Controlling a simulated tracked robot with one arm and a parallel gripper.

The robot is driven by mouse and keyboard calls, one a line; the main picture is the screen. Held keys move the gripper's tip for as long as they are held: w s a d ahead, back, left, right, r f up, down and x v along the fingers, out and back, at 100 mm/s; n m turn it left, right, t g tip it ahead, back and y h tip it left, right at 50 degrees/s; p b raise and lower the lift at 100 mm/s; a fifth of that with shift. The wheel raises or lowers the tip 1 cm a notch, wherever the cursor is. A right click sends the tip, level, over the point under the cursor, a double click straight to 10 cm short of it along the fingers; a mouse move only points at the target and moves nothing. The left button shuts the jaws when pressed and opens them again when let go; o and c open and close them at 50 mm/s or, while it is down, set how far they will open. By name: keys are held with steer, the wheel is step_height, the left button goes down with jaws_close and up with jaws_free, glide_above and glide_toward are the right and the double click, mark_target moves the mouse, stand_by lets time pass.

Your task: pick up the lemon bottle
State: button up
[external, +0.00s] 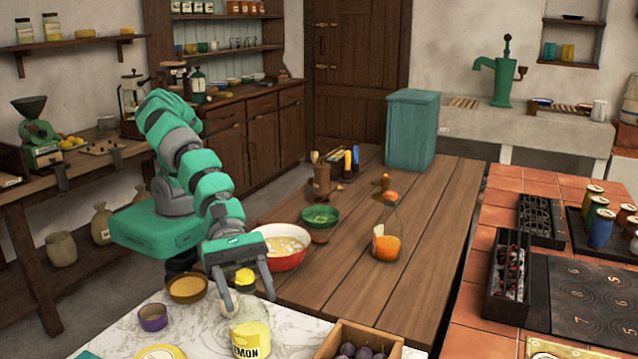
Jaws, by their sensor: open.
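The lemon bottle (250,335) is a clear-looking bottle with pale yellow contents, a yellow cap and a label reading LEMON. It stands upright on the white marble surface (290,328) at the bottom of the external view. My gripper (249,299) is open and points down, with one finger on each side of the bottle's upper part near the cap. I cannot tell whether either finger touches the bottle. The bottle's lower end is cut off or close to the picture's bottom edge.
A purple cup (153,318) and a brown bowl (187,289) are left of the bottle. A wooden crate of dark fruit (345,336) is close on its right.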

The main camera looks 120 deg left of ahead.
steer(key=shift+w+f, duration=0.15)
steer(key=shift+w, duration=0.1)
jaws_close()
steer(key=shift+d, duration=0.1)
steer(key=shift+r, duration=0.25)
